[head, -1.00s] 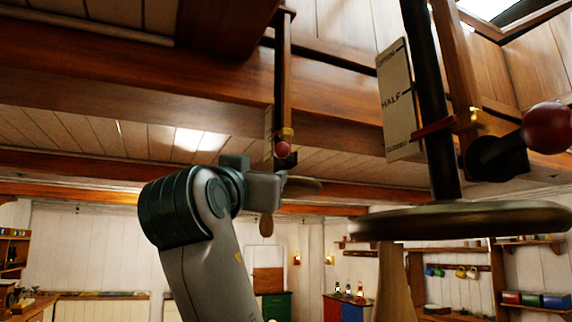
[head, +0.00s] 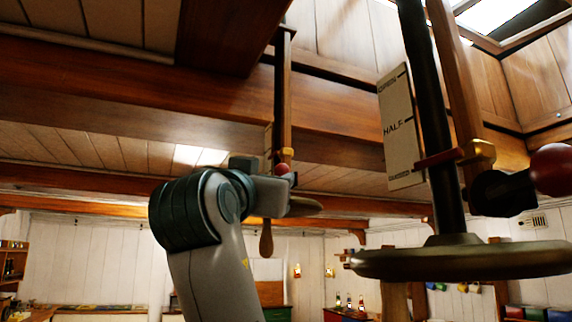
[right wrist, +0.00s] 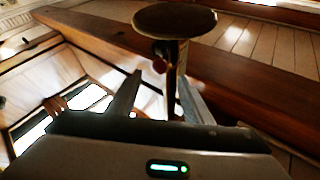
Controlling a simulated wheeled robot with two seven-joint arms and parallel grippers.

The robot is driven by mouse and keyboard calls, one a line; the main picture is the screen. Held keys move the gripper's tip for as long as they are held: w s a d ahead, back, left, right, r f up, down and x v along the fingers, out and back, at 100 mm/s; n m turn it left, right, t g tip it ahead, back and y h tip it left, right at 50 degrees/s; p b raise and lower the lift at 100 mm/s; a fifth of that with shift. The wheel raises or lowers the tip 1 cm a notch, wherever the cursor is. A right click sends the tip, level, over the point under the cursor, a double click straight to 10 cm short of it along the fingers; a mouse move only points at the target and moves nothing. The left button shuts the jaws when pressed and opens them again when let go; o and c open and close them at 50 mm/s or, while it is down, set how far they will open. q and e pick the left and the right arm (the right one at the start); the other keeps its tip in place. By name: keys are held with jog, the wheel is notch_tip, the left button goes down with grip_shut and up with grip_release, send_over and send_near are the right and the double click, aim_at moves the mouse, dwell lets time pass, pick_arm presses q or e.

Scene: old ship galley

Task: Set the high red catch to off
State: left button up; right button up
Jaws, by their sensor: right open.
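A red ball knob (head: 282,168) with a brass piece above it shows on a far hanging wooden post, just above my right gripper (head: 300,205). A second, nearer mechanism at the right has a large red ball knob (head: 552,170) on a black stub, a brass catch (head: 478,150) and a red pointer (head: 438,157) on a black rod. Its scale plate (head: 400,128) reads HALF in the middle, the pointer near its lower mark. In the right wrist view my open gripper (right wrist: 160,90) is empty, a red ball (right wrist: 158,65) beyond its fingers. My left gripper is not in view.
A round metal disc (head: 462,257) hangs at the bottom of the near rod. A disc (right wrist: 174,20) is close above the fingers in the right wrist view. Ceiling beams (head: 100,85) run overhead. Low cabinets and shelves stand far back.

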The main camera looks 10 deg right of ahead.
aim_at(285, 169)
jog(key=p+x, duration=0.7)
jog(key=x, duration=0.5)
jog(key=shift+w+d+r, duration=0.15)
jog(key=shift+w+r, duration=0.05)
jog(key=shift+r, duration=0.1)
jog(key=shift+w+d+r+p, duration=0.1)
jog(key=shift+w+d+p, duration=0.1)
jog(key=shift+w+p, duration=0.3)
jog(key=shift+w, duration=0.1)
grip_shut()
